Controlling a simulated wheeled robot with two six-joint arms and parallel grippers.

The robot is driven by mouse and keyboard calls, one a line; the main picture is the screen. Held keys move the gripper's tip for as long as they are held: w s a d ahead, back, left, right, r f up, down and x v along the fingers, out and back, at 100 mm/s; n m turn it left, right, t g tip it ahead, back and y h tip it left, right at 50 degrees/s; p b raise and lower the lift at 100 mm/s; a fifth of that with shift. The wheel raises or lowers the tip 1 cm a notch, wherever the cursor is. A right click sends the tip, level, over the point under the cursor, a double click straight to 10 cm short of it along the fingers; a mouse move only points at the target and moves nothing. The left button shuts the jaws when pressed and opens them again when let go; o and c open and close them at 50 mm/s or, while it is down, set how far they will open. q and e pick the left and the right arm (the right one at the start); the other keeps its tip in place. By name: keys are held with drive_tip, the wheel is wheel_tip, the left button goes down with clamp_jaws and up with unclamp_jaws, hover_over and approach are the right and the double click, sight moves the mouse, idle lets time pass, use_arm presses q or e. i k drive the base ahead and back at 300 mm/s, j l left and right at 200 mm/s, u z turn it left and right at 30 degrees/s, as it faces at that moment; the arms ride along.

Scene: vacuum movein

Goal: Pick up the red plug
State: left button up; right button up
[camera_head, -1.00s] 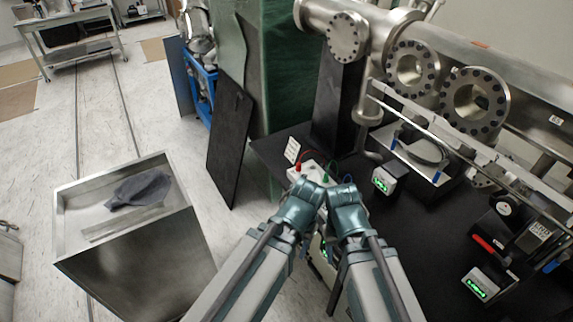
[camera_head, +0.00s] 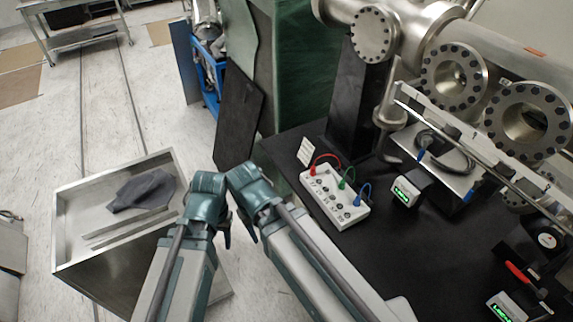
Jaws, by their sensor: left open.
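The red plug (camera_head: 312,170) stands in a socket near the upper-left corner of a white socket box (camera_head: 335,212) on the black table, with a red lead curving from it. My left gripper (camera_head: 227,236) is open, well to the left of the box, beyond the table's left edge and apart from the plug. It is small and partly hidden by the arm. My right arm's folded joint is beside it, and my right gripper (camera_head: 248,228) is mostly hidden behind its own arm, so its jaws are unclear. Nothing shows in the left jaws.
A green plug (camera_head: 343,184) and a blue plug (camera_head: 359,200) sit in the same box. A small white card (camera_head: 306,150) stands behind it. A green-lit display (camera_head: 404,192) and metal flanged pipes (camera_head: 456,75) are to the right. A metal bin (camera_head: 75,222) stands at left.

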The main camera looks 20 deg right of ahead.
sight(313, 173)
drive_tip(key=i+j+z, duration=0.15)
drive_tip(key=i, duration=0.45)
drive_tip(key=i+z, duration=0.1)
drive_tip(key=z, duration=0.35)
drive_tip(key=i+j+z, duration=0.1)
drive_tip(key=z, duration=0.3)
drive_tip(key=i+z, duration=0.1)
drive_tip(key=z, duration=0.35)
drive_tip(key=j+z, duration=0.2)
drive_tip(key=z, duration=0.2)
drive_tip(key=i, duration=0.05)
